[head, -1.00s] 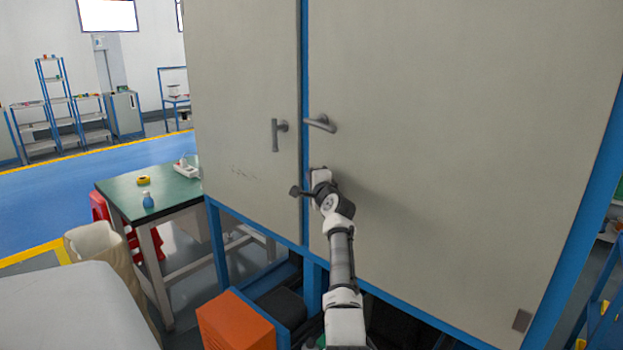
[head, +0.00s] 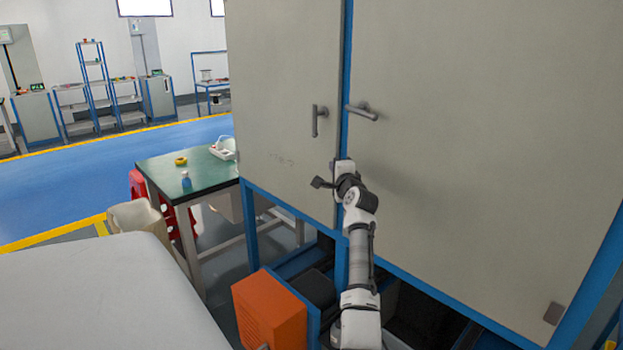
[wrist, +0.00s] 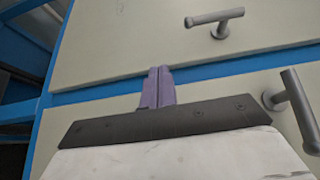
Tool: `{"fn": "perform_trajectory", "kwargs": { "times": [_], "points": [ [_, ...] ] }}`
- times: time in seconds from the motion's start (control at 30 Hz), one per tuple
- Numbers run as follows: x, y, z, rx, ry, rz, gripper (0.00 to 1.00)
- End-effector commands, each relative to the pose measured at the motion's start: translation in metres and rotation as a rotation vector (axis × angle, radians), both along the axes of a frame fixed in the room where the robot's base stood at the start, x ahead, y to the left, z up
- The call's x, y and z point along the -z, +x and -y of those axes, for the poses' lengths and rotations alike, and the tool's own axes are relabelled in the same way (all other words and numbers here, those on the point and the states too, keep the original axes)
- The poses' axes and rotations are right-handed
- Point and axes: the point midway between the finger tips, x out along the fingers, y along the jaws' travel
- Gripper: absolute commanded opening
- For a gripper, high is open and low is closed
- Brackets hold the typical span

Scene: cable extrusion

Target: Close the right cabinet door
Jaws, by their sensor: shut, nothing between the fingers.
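The right cabinet door (head: 490,150) is a large pale grey panel and looks about level with the frame; a small gap cannot be ruled out. Its lever handle (head: 363,111) sticks out sideways near its left edge and also shows at the right in the wrist view (wrist: 292,100). The left cabinet door (head: 285,80) looks shut, with an upright handle (head: 319,120). My gripper (head: 343,165) is below the handles, at the blue strip between the doors. In the wrist view its purple fingers (wrist: 157,88) are together and empty, over that strip. Whether they touch the cabinet is unclear.
A green-topped table (head: 185,165) with small items stands left of the cabinet. An orange box (head: 270,310) sits low beneath the cabinet. A grey surface (head: 110,295) fills the lower left. Blue floor (head: 80,185) lies open beyond.

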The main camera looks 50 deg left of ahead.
Motion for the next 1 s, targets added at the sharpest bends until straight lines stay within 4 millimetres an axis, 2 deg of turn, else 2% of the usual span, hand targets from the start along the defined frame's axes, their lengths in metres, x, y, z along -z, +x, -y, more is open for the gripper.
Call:
{"fn": "perform_trajectory", "kwargs": {
  "times": [0.23,0.43,0.6,0.9,1.0],
  "points": [
    [0.005,-0.041,0.003,-0.001,0.000,-0.001,0.00],
    [0.004,-0.068,0.006,-0.001,0.000,-0.001,0.00],
    [0.003,-0.077,0.007,0.000,-0.002,-0.003,0.00],
    [0.002,-0.078,0.007,0.000,-0.002,-0.003,0.00],
    [-0.014,-0.079,0.020,0.026,0.015,0.099,0.00]
  ]
}}
